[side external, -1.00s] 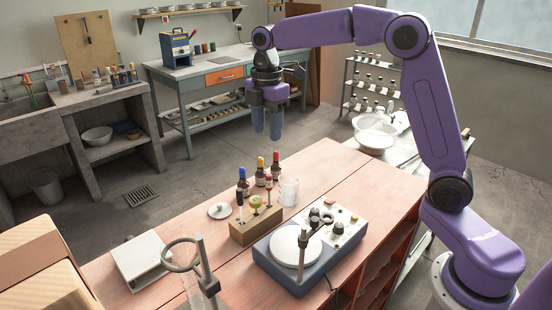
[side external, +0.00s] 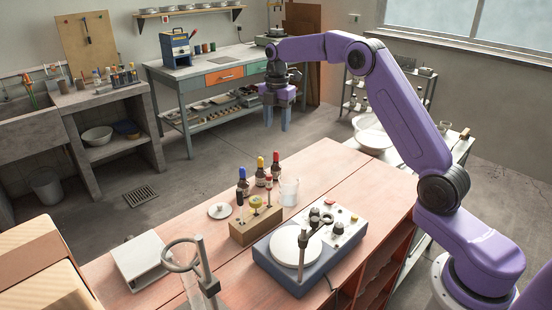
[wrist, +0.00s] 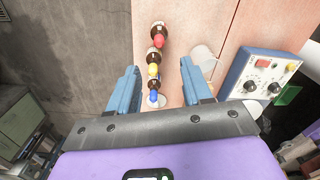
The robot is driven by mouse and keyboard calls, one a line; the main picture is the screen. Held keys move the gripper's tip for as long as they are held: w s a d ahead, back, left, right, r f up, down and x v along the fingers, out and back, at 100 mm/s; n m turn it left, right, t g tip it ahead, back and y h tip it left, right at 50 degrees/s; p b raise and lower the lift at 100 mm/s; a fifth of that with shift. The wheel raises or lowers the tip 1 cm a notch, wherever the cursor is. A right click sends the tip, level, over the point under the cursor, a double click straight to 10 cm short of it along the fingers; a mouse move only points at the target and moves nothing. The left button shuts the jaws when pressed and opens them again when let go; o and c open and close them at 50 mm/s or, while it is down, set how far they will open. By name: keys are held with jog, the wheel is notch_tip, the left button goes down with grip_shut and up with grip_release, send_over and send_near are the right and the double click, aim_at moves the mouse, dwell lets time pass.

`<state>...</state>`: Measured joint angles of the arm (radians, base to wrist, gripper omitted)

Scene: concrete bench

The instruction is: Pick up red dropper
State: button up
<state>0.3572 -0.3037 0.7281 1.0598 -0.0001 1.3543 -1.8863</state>
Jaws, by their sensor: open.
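The red dropper (side external: 276,158) is a red bulb on a brown bottle, at the far end of a row on the red-topped bench. In the wrist view the red bulb (wrist: 159,41) is in the upper middle, ahead of the fingers. A yellow dropper (side external: 260,162) and a blue dropper (side external: 242,173) top the other brown bottles. In the wrist view the yellow bulb (wrist: 153,70) and blue bulb (wrist: 153,96) appear between the fingers. My gripper (side external: 276,118) is open and empty, high above and beyond the bottles; its fingers also show in the wrist view (wrist: 160,70).
A clear beaker (side external: 289,191) stands right beside the bottles. A wooden block (side external: 256,226) with small upright items is in front. A blue stirrer unit (side external: 310,250) with a white plate sits to the right. A ring stand (side external: 184,262) rises at front left.

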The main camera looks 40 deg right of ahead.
aim_at(276, 152)
notch_tip(276, 152, down, 12)
jog(key=shift+w+a+r, duration=0.1)
jog(key=shift+r, duration=0.1)
jog(key=c, duration=0.7)
